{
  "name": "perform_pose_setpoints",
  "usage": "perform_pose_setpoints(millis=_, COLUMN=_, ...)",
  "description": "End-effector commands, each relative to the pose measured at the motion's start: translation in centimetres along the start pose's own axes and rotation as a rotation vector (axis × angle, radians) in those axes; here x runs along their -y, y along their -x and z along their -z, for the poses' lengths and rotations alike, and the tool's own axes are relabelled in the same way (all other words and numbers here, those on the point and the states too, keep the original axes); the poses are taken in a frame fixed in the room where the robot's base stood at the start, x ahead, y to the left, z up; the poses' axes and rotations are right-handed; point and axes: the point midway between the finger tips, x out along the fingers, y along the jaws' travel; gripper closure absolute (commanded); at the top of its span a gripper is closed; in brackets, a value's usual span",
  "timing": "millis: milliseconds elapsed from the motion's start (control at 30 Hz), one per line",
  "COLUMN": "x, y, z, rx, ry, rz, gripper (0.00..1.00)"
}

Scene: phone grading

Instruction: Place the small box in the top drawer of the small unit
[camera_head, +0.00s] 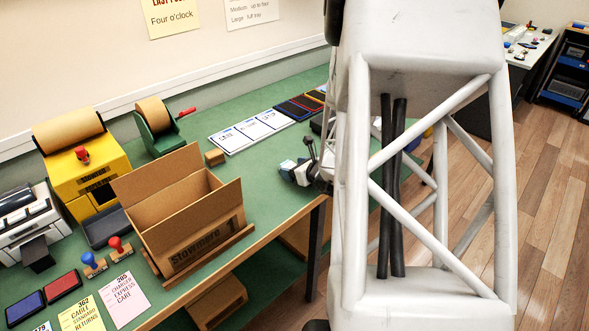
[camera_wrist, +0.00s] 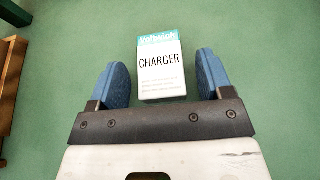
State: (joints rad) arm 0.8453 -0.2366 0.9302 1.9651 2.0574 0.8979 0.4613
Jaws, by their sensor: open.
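The small box (camera_wrist: 162,70), white with a teal top and the word CHARGER, lies on the green tabletop in the wrist view. My gripper (camera_wrist: 161,68) is open, with one blue finger on each side of the box and a gap on both sides. The gripper also shows in the head view (camera_head: 296,170), low over the table beside my arm. I cannot make out the small box in the head view. I cannot identify the small unit or its top drawer; my arm hides much of the right side.
An open cardboard carton (camera_head: 190,228) stands left of the gripper. A small brown block (camera_head: 214,157) lies behind it. White cards (camera_head: 252,131) lie along the back. Stamps (camera_head: 118,247), a yellow dispenser (camera_head: 88,170) and ink pads crowd the left. Green tabletop near the gripper is clear.

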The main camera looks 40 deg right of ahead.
Motion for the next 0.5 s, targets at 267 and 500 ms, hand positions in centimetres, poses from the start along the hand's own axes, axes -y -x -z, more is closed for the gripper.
perform_pose_setpoints(millis=267, x=0.1, y=1.9, z=-0.1, rx=0.0, ry=0.0, rz=0.002, gripper=0.27)
perform_pose_setpoints(millis=500, x=0.1, y=4.2, z=-0.1, rx=0.001, ry=0.0, rz=0.001, gripper=0.27)
